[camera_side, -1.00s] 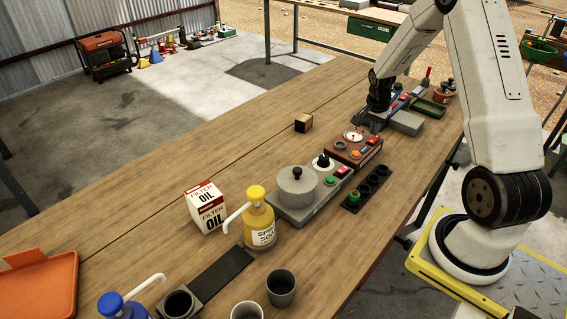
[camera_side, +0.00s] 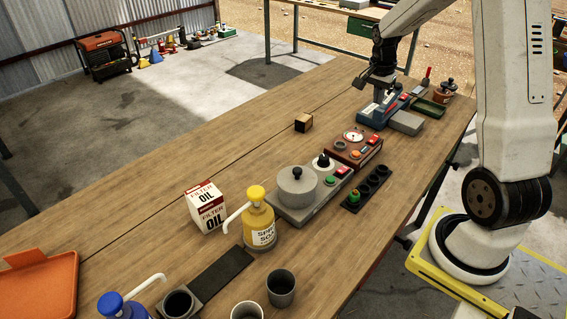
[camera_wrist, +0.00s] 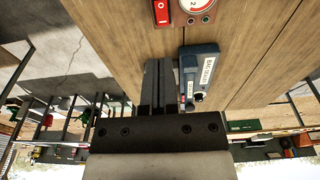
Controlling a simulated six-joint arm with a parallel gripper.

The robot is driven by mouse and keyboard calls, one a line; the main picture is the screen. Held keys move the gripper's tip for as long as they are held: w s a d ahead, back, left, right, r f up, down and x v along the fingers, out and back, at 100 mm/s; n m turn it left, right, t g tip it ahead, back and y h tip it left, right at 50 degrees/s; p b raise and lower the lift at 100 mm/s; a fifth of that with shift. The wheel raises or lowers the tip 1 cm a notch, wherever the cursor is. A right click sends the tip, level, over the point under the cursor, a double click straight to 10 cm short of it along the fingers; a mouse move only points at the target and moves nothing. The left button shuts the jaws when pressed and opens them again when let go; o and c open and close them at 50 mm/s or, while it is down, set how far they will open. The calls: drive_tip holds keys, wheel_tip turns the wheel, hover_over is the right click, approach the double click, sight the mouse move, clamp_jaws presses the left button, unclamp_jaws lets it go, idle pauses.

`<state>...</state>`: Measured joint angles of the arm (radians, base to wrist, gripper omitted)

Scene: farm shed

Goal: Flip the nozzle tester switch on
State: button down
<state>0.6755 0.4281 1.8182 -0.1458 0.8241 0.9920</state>
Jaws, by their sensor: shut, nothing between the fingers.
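The nozzle tester appears to be the brown box (camera_side: 343,153) with a white dial in the middle of the bench; no name on it is readable. A red switch (camera_side: 372,140) sits on its top, right of the dial. In the wrist view a red rocker switch (camera_wrist: 161,13) and part of a dial (camera_wrist: 194,5) show at the top edge; its rocker position cannot be told. My gripper (camera_side: 382,84) is shut and empty, beyond the brown box and above the blue bag sealer. Its dark fingers show in the wrist view (camera_wrist: 158,64), left of the sealer.
The blue bag sealer (camera_side: 366,117) stands beyond the brown box; it also shows in the wrist view (camera_wrist: 200,97). A grey appliance (camera_side: 285,207) with a round lid stands nearer. A wooden block (camera_side: 303,123) lies left. The bench's left side is largely clear.

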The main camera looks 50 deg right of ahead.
sight(376, 137)
drive_tip(key=shift+d, duration=0.1)
idle(0.3)
drive_tip(key=shift+d+r+h, duration=0.2)
drive_tip(key=shift+d+h, duration=0.1)
drive_tip(key=shift+d, duration=0.35)
drive_tip(key=shift+d+f, duration=0.45)
drive_tip(key=shift+f, duration=1.85)
drive_tip(key=shift+d+f, duration=0.4)
drive_tip(key=shift+f, duration=1.9)
drive_tip(key=shift+d+f, duration=0.45)
drive_tip(key=shift+f, duration=1.85)
drive_tip(key=shift+d+f, duration=0.1)
drive_tip(key=shift+f, duration=0.15)
drive_tip(key=shift+y, duration=0.4)
drive_tip(key=shift+f, duration=0.1)
